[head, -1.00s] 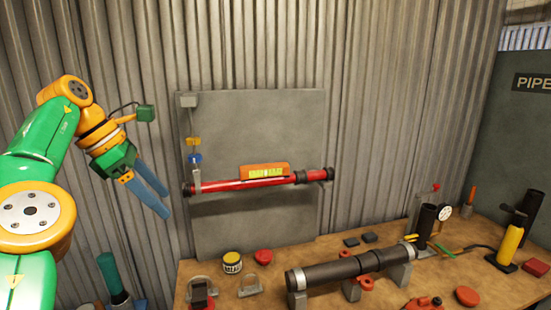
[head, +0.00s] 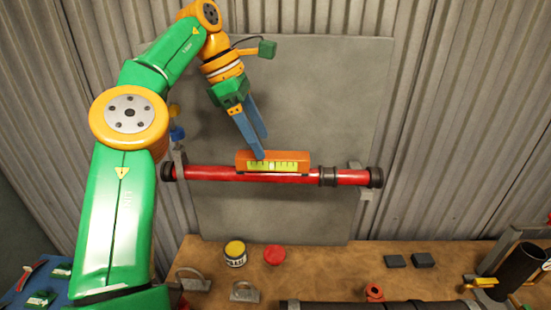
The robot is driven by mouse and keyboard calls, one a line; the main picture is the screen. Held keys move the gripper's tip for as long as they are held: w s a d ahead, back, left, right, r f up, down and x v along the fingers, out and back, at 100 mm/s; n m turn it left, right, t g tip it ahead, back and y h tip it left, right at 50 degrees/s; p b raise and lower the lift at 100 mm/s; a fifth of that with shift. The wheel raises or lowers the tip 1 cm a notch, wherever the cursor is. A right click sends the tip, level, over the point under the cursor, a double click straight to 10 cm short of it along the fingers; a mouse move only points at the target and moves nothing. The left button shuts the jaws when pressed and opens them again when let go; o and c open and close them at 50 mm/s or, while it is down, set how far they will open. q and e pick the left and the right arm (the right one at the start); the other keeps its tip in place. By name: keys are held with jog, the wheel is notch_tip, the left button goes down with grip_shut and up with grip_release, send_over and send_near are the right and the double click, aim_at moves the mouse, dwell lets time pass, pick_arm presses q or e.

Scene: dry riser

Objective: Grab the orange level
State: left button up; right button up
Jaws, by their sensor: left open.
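The orange level (head: 243,157) with a yellow-green window lies along the top of the red pipe (head: 215,173), which runs level across the grey wall panel. My left gripper (head: 262,146) has blue fingers that point down at the left part of the level. The fingers are apart, and their tips are at or just in front of the level's upper edge. I cannot tell whether they touch it. My right gripper is not in view.
The wooden bench (head: 320,258) below holds a yellow-lidded tin (head: 235,254), a red cap (head: 274,255), metal brackets, dark blocks (head: 423,260) and a dark pipe along the front. A dark upright cylinder (head: 520,268) stands at the right.

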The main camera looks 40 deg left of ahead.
aim_at(271, 155)
pick_arm(q)
jog(key=shift+s+d+f, duration=0.15)
jog(key=shift+f, duration=0.5)
jog(key=w+f, duration=0.2)
jog(key=w+d+f, duration=0.1)
jog(key=f, duration=0.1)
jog(key=shift+w+d+f, duration=0.1)
jog(key=shift+w, duration=0.25)
jog(key=shift+s+r, duration=0.25)
jog(key=shift+s, duration=0.4)
jog(key=shift+w+f, duration=0.35)
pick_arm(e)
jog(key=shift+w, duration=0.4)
pick_arm(q)
jog(key=shift+s, duration=0.15)
grip_shut()
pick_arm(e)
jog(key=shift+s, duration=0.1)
